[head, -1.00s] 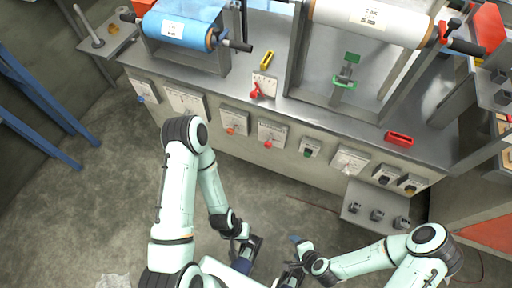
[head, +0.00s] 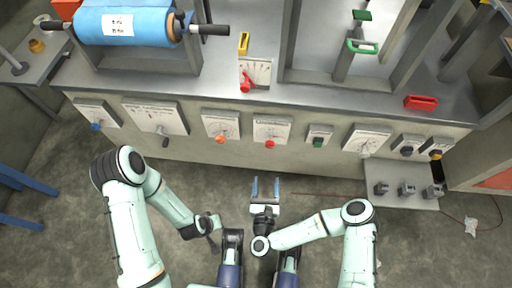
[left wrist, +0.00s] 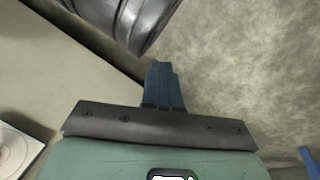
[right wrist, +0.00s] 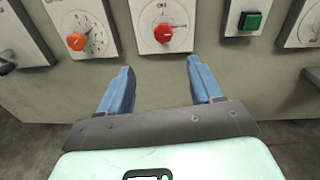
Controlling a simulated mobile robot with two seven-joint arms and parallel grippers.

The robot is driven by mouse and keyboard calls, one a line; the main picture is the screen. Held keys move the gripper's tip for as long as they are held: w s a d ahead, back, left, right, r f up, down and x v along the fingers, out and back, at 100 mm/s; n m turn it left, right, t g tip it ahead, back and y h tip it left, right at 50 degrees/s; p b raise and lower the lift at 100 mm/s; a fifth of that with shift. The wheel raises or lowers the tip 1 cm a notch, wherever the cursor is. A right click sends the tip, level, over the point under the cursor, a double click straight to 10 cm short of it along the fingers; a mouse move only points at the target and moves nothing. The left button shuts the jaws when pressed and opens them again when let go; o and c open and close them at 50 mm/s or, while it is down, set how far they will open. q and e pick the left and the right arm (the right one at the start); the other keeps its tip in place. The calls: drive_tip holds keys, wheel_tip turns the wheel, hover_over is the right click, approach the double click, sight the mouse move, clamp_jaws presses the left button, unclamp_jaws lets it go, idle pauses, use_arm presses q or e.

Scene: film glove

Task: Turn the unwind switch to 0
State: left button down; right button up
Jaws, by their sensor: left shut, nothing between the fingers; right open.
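The cabinet's front panel carries several switches; I cannot read which is labelled unwind. A red knob (head: 270,144) on a white dial plate sits mid-panel. In the right wrist view the red knob (right wrist: 163,34) shows beyond and between my fingers, its plate marked at the top and right. An orange knob (head: 220,139) is to its left and a green button (head: 318,142) to its right. My right gripper (head: 265,181) is open and empty, pointing at the panel below the red knob and apart from it. My left gripper (left wrist: 163,80) is shut and empty, low over the floor.
A blue knob (head: 96,127) and a black lever (head: 165,142) are at the panel's left. A dial (head: 366,141), black knob (head: 407,151) and yellow knob (head: 436,154) are at the right. A grey shelf (head: 400,172) juts out below them.

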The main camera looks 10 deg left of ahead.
sight(270, 146)
drive_tip(key=shift+m+h, duration=0.5)
drive_tip(key=shift+m, duration=0.3)
drive_tip(key=w+b, duration=0.3)
drive_tip(key=w, duration=0.9)
use_arm(q)
drive_tip(key=s+a+f+g, duration=0.1)
drive_tip(key=s+f+g, duration=0.1)
drive_tip(key=s+f, duration=0.3)
drive_tip(key=shift+s+a+f, duration=0.35)
drive_tip(key=shift+f, duration=0.05)
use_arm(e)
drive_tip(key=shift+w+a, duration=0.1)
drive_tip(key=shift+w, duration=0.75)
drive_tip(key=c, duration=1.1)
